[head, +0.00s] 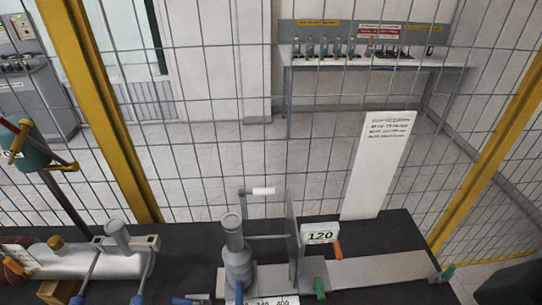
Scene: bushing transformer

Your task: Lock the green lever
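A small green lever-like part (319,288) stands on the bench in front of the white box marked 120 (320,233). A second small green part (446,272) sits at the right end of the flat light plate (380,268). I cannot tell which of the two is the green lever, or whether either is locked. An orange part (337,250) stands beside the white box. Neither of my grippers shows in the head view.
The dark bench (395,236) carries a grey upright cylinder (236,252), a crank with a white handle (263,191) and a white horizontal cylinder (85,262). A green drum (30,155) stands at the left. A wire fence with yellow posts (95,100) rises behind.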

